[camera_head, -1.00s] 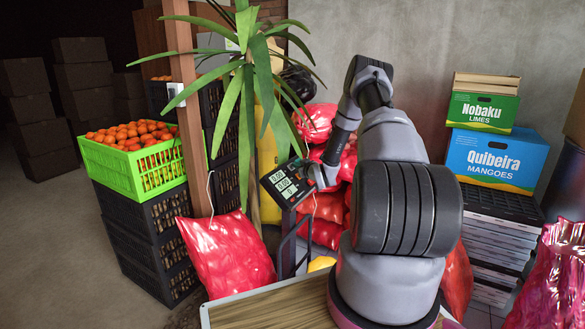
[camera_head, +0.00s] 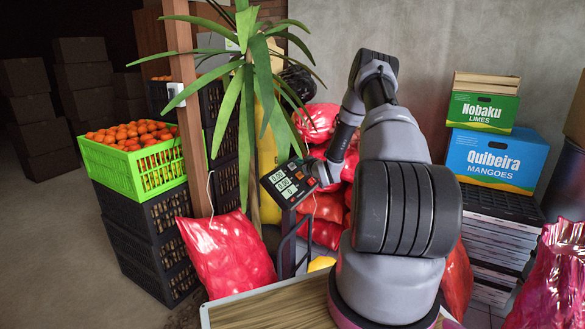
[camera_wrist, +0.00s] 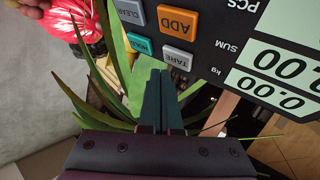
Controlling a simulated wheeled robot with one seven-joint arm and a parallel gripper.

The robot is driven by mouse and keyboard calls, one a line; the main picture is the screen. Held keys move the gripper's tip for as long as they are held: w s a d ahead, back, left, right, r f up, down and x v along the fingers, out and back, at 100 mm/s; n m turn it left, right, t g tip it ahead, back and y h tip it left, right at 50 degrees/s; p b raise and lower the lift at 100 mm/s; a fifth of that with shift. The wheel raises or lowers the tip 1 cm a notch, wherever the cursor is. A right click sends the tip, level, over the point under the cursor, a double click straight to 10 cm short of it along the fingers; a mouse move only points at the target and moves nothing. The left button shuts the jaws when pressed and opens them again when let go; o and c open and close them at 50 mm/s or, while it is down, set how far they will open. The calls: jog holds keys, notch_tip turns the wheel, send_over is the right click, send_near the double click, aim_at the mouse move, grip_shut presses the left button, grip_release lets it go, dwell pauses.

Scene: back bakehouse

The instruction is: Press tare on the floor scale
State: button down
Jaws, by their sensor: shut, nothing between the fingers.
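The floor scale's indicator panel (camera_head: 280,190) stands on a post left of my arm, with lit readouts showing zeros. In the wrist view the panel appears upside down. Its grey TARE key (camera_wrist: 177,58) sits beside a teal key (camera_wrist: 140,45) with a small label, an orange ADD key (camera_wrist: 178,22) and a grey CLEAR key (camera_wrist: 130,11). My gripper (camera_wrist: 160,74) is shut and empty. Its fingertips appear just below and slightly left of the TARE key in the wrist view; I cannot tell whether they touch the panel. In the head view the gripper is at the panel's right edge, mostly hidden.
A long-leaved plant (camera_head: 247,85) stands beside and behind the panel. Red sacks (camera_head: 228,250) lie around the scale post. A green crate of oranges (camera_head: 135,165) sits on black crates at left. Lime and mango boxes (camera_head: 495,158) are stacked at right.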

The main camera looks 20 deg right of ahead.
jog(key=shift+s+d+r, duration=0.5)
jog(key=shift+s+r, duration=0.1)
jog(key=shift+r, duration=0.25)
jog(key=shift+s+d+r, duration=0.45)
jog(key=shift+s+r, duration=0.1)
jog(key=shift+r, duration=0.3)
jog(key=s+a+r+m+g+h, duration=0.1)
jog(key=s+a+r+g, duration=0.1)
jog(key=r, duration=0.7)
jog(key=s+a+r+m+g+h, duration=0.1)
jog(key=a+r, duration=0.2)
jog(key=r, duration=0.5)
jog(key=s+a+r+m+g+h, duration=0.15)
jog(key=s+a+r, duration=0.35)
jog(key=s+r, duration=0.65)
jog(key=s+a+r+m+g+y, duration=0.1)
jog(key=s+a, duration=0.3)
jog(key=s, duration=0.7)
jog(key=s+a+r+m+g+y, duration=0.2)
jog(key=s+a+r, duration=0.1)
jog(key=s, duration=0.7)
jog(key=s+a+r+m+g+y, duration=0.1)
jog(key=s+a, duration=0.4)
jog(key=s, duration=0.6)
jog(key=shift+s+a+r, duration=0.3)
jog(key=shift+a+r, duration=0.05)
jog(key=shift+r, duration=0.4)
